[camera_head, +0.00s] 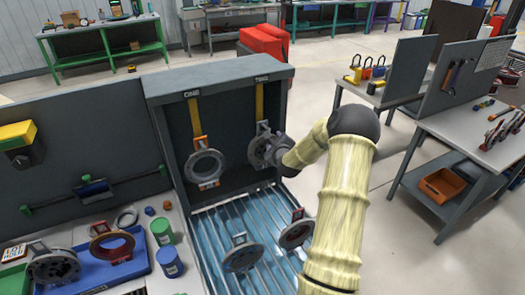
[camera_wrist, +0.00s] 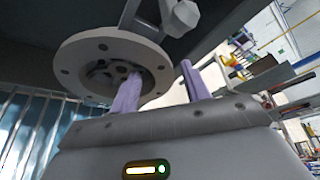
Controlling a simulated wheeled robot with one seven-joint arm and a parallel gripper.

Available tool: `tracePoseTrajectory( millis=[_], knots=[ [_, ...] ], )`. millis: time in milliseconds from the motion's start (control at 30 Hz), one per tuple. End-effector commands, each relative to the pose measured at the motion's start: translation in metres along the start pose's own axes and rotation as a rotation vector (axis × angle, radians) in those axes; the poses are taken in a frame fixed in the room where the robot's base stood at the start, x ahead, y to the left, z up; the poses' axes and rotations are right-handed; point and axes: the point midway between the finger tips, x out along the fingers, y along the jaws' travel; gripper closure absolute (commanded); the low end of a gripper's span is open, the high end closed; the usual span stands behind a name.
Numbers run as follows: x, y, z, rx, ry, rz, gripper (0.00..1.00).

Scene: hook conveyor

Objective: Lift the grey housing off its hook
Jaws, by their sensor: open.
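A grey round housing (camera_head: 262,151) hangs on the right yellow strap of the dark rack in the head view. It shows in the wrist view as a pale grey flange (camera_wrist: 82,62) with bolt holes and a dark centre. A bar runs up from its top. My gripper (camera_head: 285,150) is at the right side of this housing. In the wrist view my gripper (camera_wrist: 160,72) is open, with two purple fingers apart. The left finger overlaps the flange edge in the picture; I cannot tell whether it touches. The right finger is clear of the flange.
A second ring-shaped grey part (camera_head: 206,167) hangs on the left strap. Below, a slatted blue surface (camera_head: 215,225) carries more round parts (camera_head: 243,256). The rack's side wall (camera_head: 283,100) is close to my gripper. A bench with a blue tray (camera_head: 140,262) is at left.

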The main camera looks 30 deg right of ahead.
Motion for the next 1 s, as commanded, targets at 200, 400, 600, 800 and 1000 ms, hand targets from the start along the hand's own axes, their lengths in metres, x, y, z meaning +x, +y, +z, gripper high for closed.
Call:
tracePoseTrajectory(
  millis=[200,400,600,800,1000],
  knots=[
    [0.000,0.000,0.000,0.000,0.000,0.000,0.53],
    [0.000,0.000,0.000,0.000,0.000,0.000,0.89],
    [0.000,-0.001,0.001,0.000,-0.002,-0.003,1.00],
    [-0.001,-0.003,0.002,0.000,-0.003,-0.004,1.00],
    [-0.004,-0.011,0.010,0.000,-0.003,-0.006,1.00]
  ],
)
